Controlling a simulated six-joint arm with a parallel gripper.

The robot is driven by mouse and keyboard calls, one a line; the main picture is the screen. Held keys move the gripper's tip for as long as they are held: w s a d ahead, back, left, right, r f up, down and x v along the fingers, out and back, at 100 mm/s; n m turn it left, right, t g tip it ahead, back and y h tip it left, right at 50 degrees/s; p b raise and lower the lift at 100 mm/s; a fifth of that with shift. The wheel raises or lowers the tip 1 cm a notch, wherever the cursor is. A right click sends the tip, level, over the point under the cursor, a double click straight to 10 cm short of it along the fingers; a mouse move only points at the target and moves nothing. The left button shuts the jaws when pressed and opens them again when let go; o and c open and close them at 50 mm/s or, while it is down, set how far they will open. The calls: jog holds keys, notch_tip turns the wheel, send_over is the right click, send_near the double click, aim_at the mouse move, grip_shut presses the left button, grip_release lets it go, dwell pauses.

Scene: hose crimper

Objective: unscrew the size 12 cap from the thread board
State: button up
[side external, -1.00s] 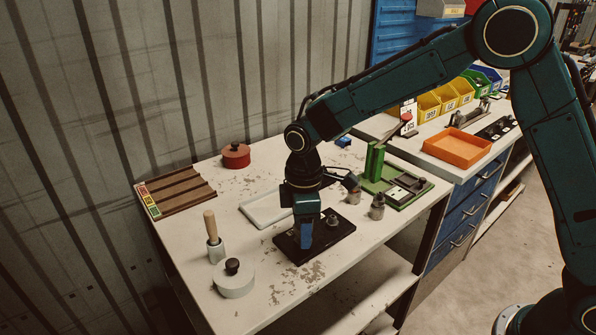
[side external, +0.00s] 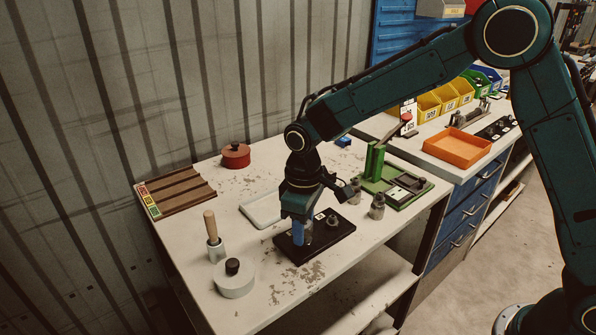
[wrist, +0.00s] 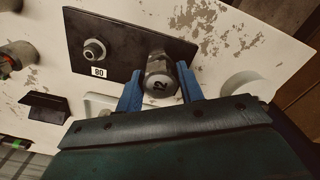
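The size 12 cap (wrist: 160,77) is a grey metal hex-sided cap marked 12. In the wrist view it stands on the black thread board (wrist: 125,25), between my gripper's two blue fingers. My gripper (wrist: 160,82) points down over the board, with narrow gaps showing between the fingers and the cap. In the side view my gripper (side external: 302,234) is low over the left part of the board (side external: 290,253), and its fingers mostly hide the cap.
A white tray (side external: 262,222) lies behind the board, and a green fixture (side external: 375,163) stands to the right. Two grey fittings (side external: 377,207) stand near it. A wooden-handled tool (side external: 213,238) and a round white pot (side external: 234,283) stand to the left.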

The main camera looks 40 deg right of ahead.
jog(key=shift+n, duration=1.3)
jog(key=shift+r, duration=0.25)
jog(key=shift+r, duration=1.25)
jog(key=shift+r, duration=0.15)
jog(key=shift+r, duration=2.4)
